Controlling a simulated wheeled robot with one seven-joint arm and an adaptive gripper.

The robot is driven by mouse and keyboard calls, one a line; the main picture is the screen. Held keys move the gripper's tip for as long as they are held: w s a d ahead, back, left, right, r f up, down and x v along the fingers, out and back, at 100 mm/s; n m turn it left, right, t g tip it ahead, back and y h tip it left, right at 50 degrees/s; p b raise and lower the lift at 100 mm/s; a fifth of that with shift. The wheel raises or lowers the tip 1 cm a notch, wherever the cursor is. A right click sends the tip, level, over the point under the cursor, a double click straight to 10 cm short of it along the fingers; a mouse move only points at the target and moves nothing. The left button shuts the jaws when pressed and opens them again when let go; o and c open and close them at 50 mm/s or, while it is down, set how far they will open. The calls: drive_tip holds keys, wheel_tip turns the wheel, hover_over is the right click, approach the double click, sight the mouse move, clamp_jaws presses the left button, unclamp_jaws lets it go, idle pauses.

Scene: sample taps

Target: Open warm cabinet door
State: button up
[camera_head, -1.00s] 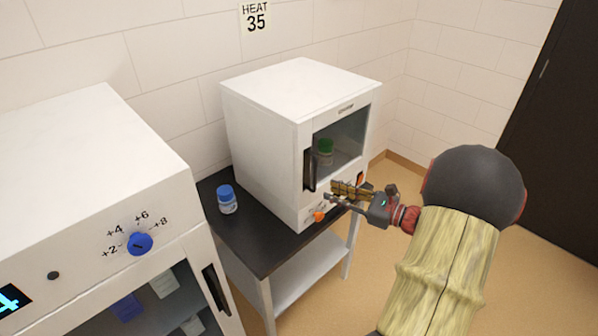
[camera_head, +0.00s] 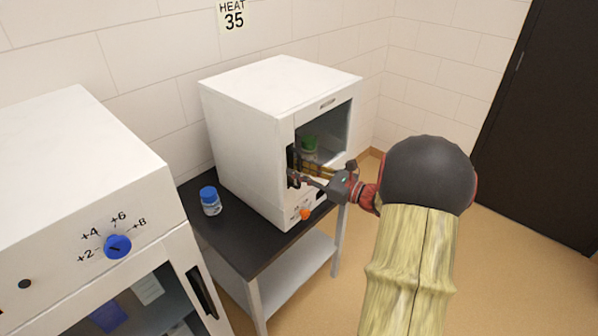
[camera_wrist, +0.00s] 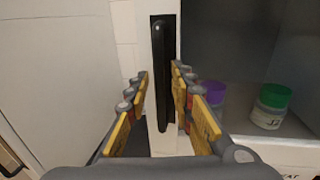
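The warm cabinet (camera_head: 250,130) is a white box on a black-topped stand, below a "HEAT 35" sign. Its glass-fronted door (camera_head: 328,104) looks shut. The dark upright door handle (camera_wrist: 161,75) is on the door's left side; in the head view my gripper partly hides it. My gripper (camera_head: 297,174) is at the handle. In the wrist view its yellow-padded fingers are open, one on each side of the handle, with a gap showing; contact is not clear.
Green-capped (camera_wrist: 271,106) and purple-capped (camera_wrist: 213,93) jars stand inside the cabinet. An orange knob (camera_head: 305,214) is below the door. A blue-capped jar (camera_head: 210,201) stands on the stand top (camera_head: 245,248). Another white cabinet (camera_head: 70,170) is at left. Floor at right is clear.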

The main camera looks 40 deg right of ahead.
drive_tip(key=shift+c, duration=0.4)
clamp_jaws()
idle(0.4)
